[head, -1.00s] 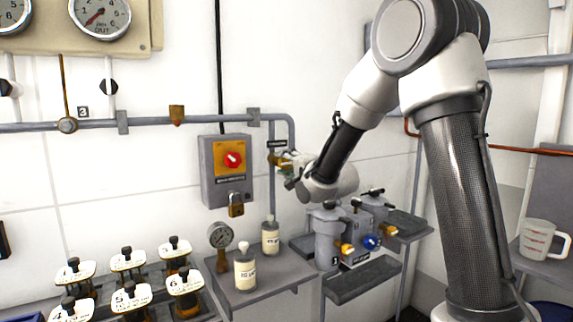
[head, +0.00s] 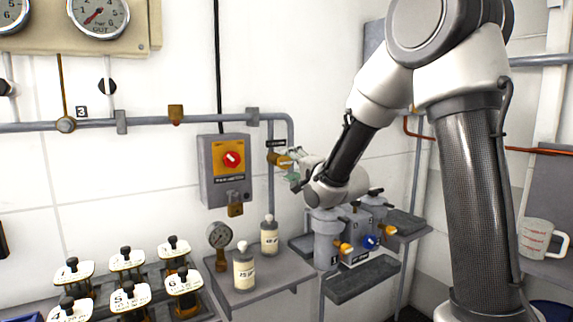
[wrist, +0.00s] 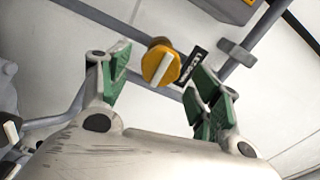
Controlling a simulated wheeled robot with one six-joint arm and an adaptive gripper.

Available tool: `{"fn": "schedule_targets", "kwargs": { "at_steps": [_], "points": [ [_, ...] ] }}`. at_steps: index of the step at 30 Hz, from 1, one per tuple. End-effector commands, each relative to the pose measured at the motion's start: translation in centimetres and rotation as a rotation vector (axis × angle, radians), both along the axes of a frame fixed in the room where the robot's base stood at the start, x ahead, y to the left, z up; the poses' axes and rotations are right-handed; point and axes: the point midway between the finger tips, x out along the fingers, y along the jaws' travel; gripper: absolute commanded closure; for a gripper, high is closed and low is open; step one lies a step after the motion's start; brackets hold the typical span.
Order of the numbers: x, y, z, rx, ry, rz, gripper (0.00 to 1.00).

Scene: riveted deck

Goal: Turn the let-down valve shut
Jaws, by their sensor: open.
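The let-down valve is a brass-orange knob (head: 279,160) on the grey vertical pipe, under a small black label (head: 276,143). In the wrist view the orange knob (wrist: 157,62) carries a pale bar handle, which lies slantwise across its face. The black label (wrist: 192,66) beside it is only partly legible. My gripper (head: 294,168) is just right of the valve in the head view. In the wrist view my gripper (wrist: 160,78) has its green-padded fingers spread on either side of the knob, with a visible gap to each. The jaws are empty.
A grey and yellow switch box (head: 226,170) with a red knob and padlock hangs left of the valve. Below are a shelf (head: 262,285) with two bottles and a gauge, and grey canisters (head: 328,240) under my arm. A horizontal pipe (head: 200,120) runs along the wall.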

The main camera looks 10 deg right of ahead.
Motion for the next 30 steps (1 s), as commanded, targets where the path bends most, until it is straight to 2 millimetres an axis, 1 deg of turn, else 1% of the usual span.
{"fn": "schedule_targets", "kwargs": {
  "at_steps": [1,6,9,12,17,28,30],
  "points": [
    [-1.2,-0.4,0.1,0.000,-0.001,-0.002,0.37],
    [-4.8,-1.6,0.1,0.001,-0.001,-0.003,0.37],
    [-6.4,-2.1,0.0,0.001,0.000,-0.002,0.37],
    [-7.4,-2.5,0.0,0.001,0.001,-0.003,0.37],
    [-8.1,-2.7,0.0,0.000,0.002,-0.002,0.37],
    [-8.0,-2.7,0.0,-0.001,0.001,-0.002,0.37],
    [-8.0,-2.7,0.0,-0.031,-0.006,-0.003,0.37]
  ]
}}
